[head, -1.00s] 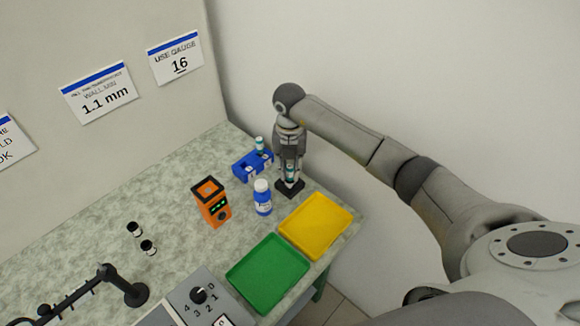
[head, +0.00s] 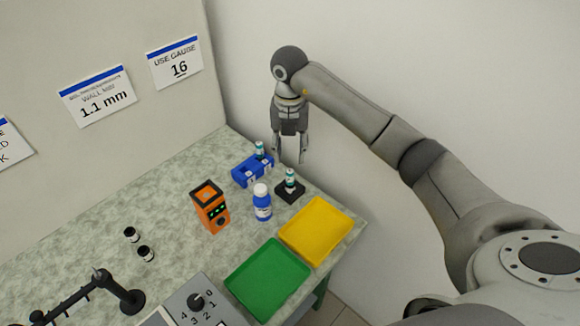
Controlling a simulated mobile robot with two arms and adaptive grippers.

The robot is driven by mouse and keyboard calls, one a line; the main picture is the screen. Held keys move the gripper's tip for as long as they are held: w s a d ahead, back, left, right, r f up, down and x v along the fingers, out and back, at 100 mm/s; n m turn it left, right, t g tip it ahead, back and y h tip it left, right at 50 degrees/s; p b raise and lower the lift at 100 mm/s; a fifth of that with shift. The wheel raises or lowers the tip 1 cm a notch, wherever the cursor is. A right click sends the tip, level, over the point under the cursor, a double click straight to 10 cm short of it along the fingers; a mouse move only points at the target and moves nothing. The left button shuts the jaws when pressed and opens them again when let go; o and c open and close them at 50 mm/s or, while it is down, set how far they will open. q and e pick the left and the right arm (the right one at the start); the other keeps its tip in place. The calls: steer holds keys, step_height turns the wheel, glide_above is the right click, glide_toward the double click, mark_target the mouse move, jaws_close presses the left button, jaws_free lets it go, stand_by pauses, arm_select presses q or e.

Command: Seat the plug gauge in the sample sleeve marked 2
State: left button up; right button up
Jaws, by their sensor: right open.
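One plug gauge, teal and white (head: 290,179), stands upright in a small black block (head: 290,193) near the table's right edge. A similar teal-topped piece (head: 260,149) stands in the blue rack (head: 241,175) behind it. Two small black-and-white cylinders (head: 146,254) (head: 131,235) stand at the left and look like sleeves; I cannot read a 2 on either. My right gripper (head: 290,157) is open and empty, pointing down, just above and behind the gauge in the black block. My left gripper is not in view.
A blue bottle (head: 262,207) and an orange device (head: 210,212) stand in mid-table. A yellow tray (head: 317,228) and green tray (head: 268,281) lie at the front right. A dial box (head: 207,308) and a black jointed stand (head: 100,285) are at the front left.

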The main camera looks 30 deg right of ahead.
steer(key=shift+r, duration=2)
